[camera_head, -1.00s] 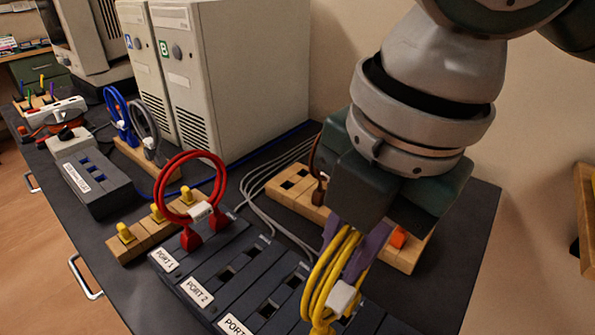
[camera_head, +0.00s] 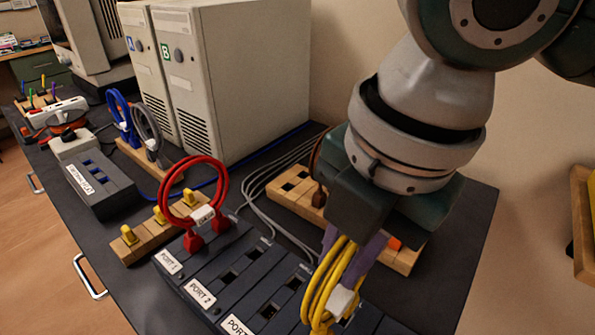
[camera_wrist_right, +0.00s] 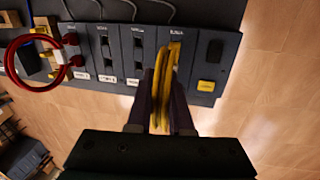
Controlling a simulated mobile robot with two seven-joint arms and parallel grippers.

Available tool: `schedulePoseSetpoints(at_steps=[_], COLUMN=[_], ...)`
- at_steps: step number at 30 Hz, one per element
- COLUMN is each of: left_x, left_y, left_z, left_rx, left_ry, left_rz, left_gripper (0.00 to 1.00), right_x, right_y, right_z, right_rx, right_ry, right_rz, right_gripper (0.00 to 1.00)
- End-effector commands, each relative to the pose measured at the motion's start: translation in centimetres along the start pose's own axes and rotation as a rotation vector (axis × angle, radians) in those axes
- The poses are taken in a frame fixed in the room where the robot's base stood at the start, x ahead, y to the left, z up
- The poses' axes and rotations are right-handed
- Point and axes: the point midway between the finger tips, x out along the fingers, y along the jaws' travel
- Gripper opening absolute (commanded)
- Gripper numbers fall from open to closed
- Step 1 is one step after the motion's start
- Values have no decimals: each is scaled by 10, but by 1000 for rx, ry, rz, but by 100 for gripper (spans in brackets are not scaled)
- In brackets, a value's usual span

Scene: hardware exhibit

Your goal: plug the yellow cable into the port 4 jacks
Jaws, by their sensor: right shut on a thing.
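My right gripper (camera_head: 343,250) is shut on the yellow cable (camera_head: 330,285), a looped bundle with a white tag, held upright over the dark port block (camera_head: 215,262). In the right wrist view the yellow cable (camera_wrist_right: 170,75) stands between the fingers (camera_wrist_right: 160,100) and covers the strip right of the third white label. The port 4 jacks and label are hidden behind the cable and gripper. I cannot tell whether the plugs touch the jacks. The red cable (camera_head: 165,190) is plugged in at PORT 1. PORT 2 jacks (camera_head: 232,278) are empty. My left gripper is not in view.
A wooden rack with yellow pegs (camera_head: 150,238) lies left of the block. Another wooden rack (camera_head: 288,186) stands behind it, by my right gripper. Grey wires run behind the block. Two beige computer towers (camera_head: 240,75) stand at the back. A yellow button (camera_wrist_right: 207,86) sits on the block's right end.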

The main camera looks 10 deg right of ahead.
Motion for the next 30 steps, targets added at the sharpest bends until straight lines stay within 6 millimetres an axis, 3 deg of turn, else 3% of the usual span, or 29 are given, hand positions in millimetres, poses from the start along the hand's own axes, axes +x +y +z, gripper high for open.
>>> schedulePoseSetpoints(at_steps=[30], left_x=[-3], left_y=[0], left_z=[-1], left_rx=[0], left_ry=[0], left_rz=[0], left_gripper=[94], right_x=[7], right_y=[-1], right_z=[0], right_rx=[0], right_ry=[0], right_rz=[0], right_gripper=[0])
